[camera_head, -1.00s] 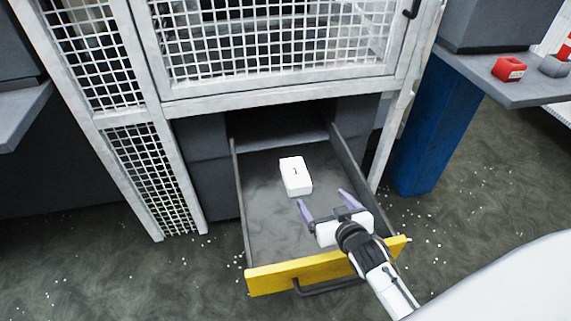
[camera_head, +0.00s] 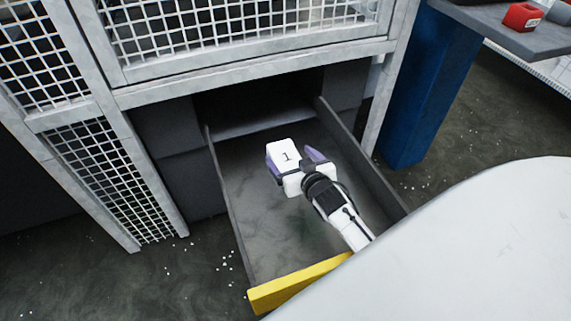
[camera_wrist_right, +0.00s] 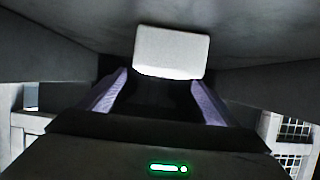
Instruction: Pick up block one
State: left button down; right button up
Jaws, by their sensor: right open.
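Block one (camera_head: 285,154) is a white block marked "1" inside the open grey drawer (camera_head: 262,240). My right gripper (camera_head: 294,160) is open, with its purple fingers on either side of the block in the head view. In the right wrist view the white block (camera_wrist_right: 172,52) shows beyond the open fingertips (camera_wrist_right: 158,80), roughly between them. I cannot tell whether the fingers touch it. My left gripper is not in view.
The drawer has a yellow front (camera_head: 290,286) and low side walls. A mesh-fronted cabinet (camera_head: 240,45) stands above it. A blue post (camera_head: 425,90) and a shelf with a red block (camera_head: 522,17) are at the right.

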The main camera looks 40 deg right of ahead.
aim_at(284, 153)
jog(key=shift+a+b+x, duration=0.15)
jog(key=shift+b+x, duration=0.35)
jog(key=shift+x, duration=1.05)
jog(key=shift+a+b+x, duration=0.15)
jog(key=shift+b+x, duration=0.35)
jog(key=shift+x, duration=1.05)
jog(key=shift+w, duration=0.1)
jog(key=c, duration=1.1)
